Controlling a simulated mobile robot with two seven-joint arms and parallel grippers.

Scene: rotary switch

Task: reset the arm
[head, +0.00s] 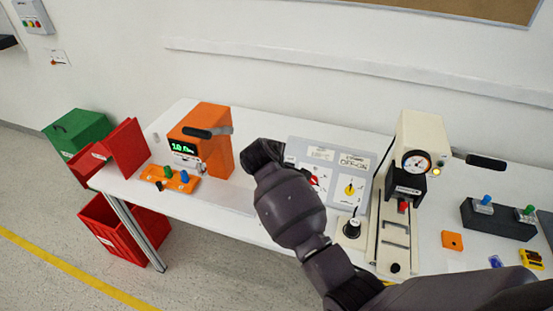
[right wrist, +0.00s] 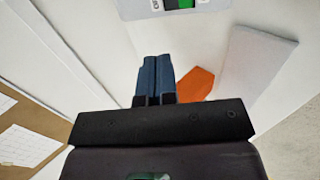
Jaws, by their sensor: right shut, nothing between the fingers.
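My right arm reaches in from the lower right of the head view, and its dark wrist covers the middle of the table. In the right wrist view the right gripper (right wrist: 156,72) shows two blue-grey fingers pressed together with nothing between them. In the head view its fingers are hidden behind the wrist. A light grey switch panel (head: 367,165) stands just right of the wrist, partly covered by it. It carries a yellow rotary knob (head: 350,189) and a red one (head: 315,182). I cannot tell the knobs' exact settings. My left gripper is not in view.
An orange device (head: 218,143) with a green display stands left of the wrist. A cream press (head: 421,135) with a gauge stands right of the panel. A dark block (head: 497,220) with blue and green knobs is far right.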

